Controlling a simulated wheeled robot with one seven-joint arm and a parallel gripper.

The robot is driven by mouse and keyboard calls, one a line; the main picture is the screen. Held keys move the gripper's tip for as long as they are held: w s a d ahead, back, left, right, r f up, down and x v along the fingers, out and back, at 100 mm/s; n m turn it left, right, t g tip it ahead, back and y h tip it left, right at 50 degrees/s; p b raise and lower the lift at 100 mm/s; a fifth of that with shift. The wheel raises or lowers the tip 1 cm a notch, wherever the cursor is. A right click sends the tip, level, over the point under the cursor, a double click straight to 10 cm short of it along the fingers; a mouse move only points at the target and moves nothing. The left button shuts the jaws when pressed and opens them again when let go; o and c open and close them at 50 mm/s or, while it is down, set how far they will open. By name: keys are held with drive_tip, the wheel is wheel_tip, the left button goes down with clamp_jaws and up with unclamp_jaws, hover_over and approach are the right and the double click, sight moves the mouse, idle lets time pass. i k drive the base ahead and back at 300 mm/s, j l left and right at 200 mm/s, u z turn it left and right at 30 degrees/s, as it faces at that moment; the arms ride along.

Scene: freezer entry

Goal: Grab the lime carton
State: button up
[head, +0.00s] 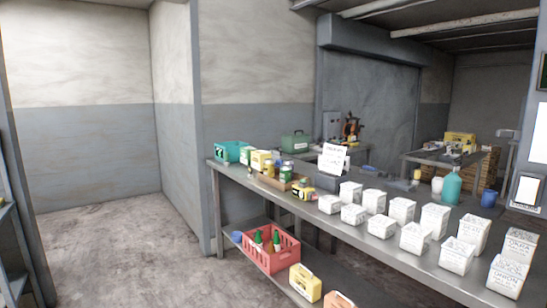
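Several white cartons with dark printed lettering stand in loose rows on the long metal table (389,260) in the head view. A front right carton (508,277) seems to read "ONION", and the one behind it (519,243) seems to read "OKRA". Other cartons stand nearer the middle, such as one (457,256), a taller one (434,219) and one at the left end (330,204). Their lettering is too small to read, so I cannot tell which is the lime carton. My gripper is not in view.
A white sign (333,159), teal basket (228,152), wooden tray with jars (280,180), teal bottle (452,187) and blue cup (489,198) share the table. A red crate (270,258) sits on the lower shelf. The floor (110,245) at left is clear.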

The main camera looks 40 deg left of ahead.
sight(245, 152)
drive_tip(key=u, duration=0.95)
drive_tip(key=i+j, duration=1.05)
drive_tip(key=j, duration=0.25)
drive_tip(key=i+j, duration=0.55)
drive_tip(key=j, duration=0.15)
drive_tip(key=i+j, duration=0.55)
drive_tip(key=i+j+z, duration=0.1)
drive_tip(key=i+j, duration=0.25)
drive_tip(key=i+j+z, duration=0.15)
drive_tip(key=i+j, duration=0.15)
drive_tip(key=j, duration=0.3)
drive_tip(key=i+j+z, duration=0.1)
drive_tip(key=i+j, duration=0.15)
drive_tip(key=j, duration=0.25)
drive_tip(key=i+j+z, duration=0.1)
drive_tip(key=i+j, duration=0.2)
drive_tip(key=j, duration=0.25)
drive_tip(key=i+j+z, duration=0.15)
drive_tip(key=j, duration=0.4)
drive_tip(key=i+j+z, duration=0.1)
drive_tip(key=i+j, duration=0.2)
drive_tip(key=j, duration=0.3)
drive_tip(key=i+j+z, duration=0.15)
drive_tip(key=j, duration=0.45)
drive_tip(key=i+j+z, duration=0.1)
drive_tip(key=j, duration=0.55)
drive_tip(key=i, duration=0.1)
